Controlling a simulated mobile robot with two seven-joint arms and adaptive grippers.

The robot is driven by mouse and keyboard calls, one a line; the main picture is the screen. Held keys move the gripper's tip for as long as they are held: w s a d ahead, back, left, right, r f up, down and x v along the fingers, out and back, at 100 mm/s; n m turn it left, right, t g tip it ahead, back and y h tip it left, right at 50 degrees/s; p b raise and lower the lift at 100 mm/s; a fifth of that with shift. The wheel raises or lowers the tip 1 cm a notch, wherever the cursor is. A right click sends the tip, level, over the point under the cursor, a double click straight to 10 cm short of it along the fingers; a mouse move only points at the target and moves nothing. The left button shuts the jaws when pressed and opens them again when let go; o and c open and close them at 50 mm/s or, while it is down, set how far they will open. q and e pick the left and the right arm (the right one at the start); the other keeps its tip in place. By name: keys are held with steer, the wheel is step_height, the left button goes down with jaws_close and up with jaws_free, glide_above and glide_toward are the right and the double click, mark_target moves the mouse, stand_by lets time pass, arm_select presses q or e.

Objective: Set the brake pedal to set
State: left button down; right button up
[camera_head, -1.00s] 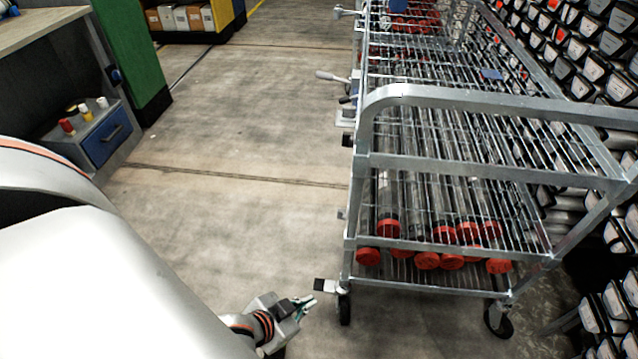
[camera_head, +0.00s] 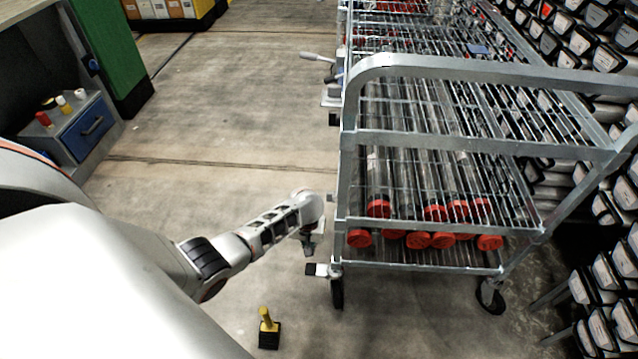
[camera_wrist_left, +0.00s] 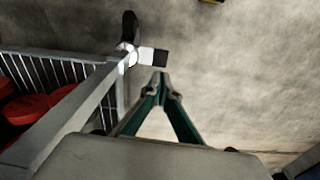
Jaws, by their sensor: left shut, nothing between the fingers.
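The brake pedal (camera_head: 317,269) is a short white lever with a black tip. It sticks out left from the caster at the cart's near left corner. In the left wrist view the pedal (camera_wrist_left: 153,57) lies just beyond my fingertips, and I cannot tell whether they touch. My left gripper (camera_head: 310,248) hangs beside the cart's corner post, just above the pedal. In the wrist view its green-sided fingers (camera_wrist_left: 163,85) meet at the tips, shut and empty. My right gripper is in neither view.
The metal cart (camera_head: 440,148) holds clear tubes with red caps (camera_head: 418,240) on its shelves. Its front left wheel (camera_head: 337,292) is by the pedal. A small yellow post on a black base (camera_head: 268,334) stands on the floor. Racks fill the right side; the floor left of the cart is open.

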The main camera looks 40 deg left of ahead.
arm_select(q)
steer(key=shift+w+a+r+n, duration=0.15)
steer(key=shift+w+r+n, duration=0.15)
steer(key=shift+w, duration=0.35)
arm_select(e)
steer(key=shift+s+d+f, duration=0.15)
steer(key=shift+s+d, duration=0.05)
arm_select(q)
steer(key=b, duration=0.6)
glide_above(312, 269)
steer(key=s, duration=0.1)
steer(key=shift+g, duration=0.3)
step_height(312, 269, down, 11)
steer(key=shift+f, duration=0.1)
step_height(312, 269, down, 3)
steer(key=shift+w+r+b, duration=0.15)
steer(key=shift+r+b, duration=0.05)
steer(key=shift+b, duration=1.05)
steer(key=shift+w+f, duration=0.2)
steer(key=shift+w, duration=0.05)
steer(key=shift+w+r, duration=0.1)
steer(key=shift+w, duration=0.05)
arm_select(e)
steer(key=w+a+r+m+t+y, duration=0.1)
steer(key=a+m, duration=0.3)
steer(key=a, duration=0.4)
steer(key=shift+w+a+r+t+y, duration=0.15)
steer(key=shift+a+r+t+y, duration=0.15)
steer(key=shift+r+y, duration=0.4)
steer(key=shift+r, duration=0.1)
